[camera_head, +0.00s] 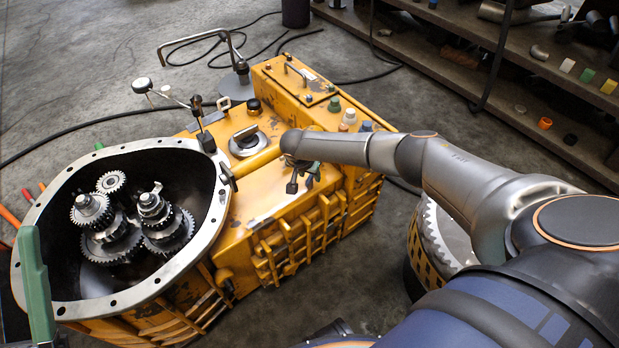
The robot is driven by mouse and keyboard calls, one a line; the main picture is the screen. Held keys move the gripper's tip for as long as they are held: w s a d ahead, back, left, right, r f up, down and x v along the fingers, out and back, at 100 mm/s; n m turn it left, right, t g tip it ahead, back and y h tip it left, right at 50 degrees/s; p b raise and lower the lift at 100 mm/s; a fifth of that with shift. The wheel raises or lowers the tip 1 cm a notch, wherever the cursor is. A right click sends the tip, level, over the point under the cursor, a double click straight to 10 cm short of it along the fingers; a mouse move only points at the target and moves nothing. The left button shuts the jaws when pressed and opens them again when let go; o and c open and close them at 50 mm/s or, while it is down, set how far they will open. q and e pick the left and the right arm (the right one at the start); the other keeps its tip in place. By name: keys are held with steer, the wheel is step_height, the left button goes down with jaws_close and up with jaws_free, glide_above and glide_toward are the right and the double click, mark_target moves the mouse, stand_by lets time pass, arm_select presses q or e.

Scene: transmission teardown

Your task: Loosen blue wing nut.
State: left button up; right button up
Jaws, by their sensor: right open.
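A yellow transmission housing (262,188) fills the middle of the view. A small blue fitting (366,126) stands near its back right edge, just behind my right forearm. It is too small to tell whether it is the blue wing nut. My right arm reaches in from the right across the housing. My right gripper (303,179) points down above the housing's near top edge, with its dark fingers apart. What lies right under the gripper is hidden by it.
A green cap (334,104) and a pale cap (349,116) stand beside the blue fitting. The open bell (217,211) at left holds gears.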

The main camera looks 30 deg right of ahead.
steer(key=shift+w+d+f, duration=0.1)
steer(key=shift+f, duration=0.15)
steer(key=shift+c, duration=0.3)
jaws_close()
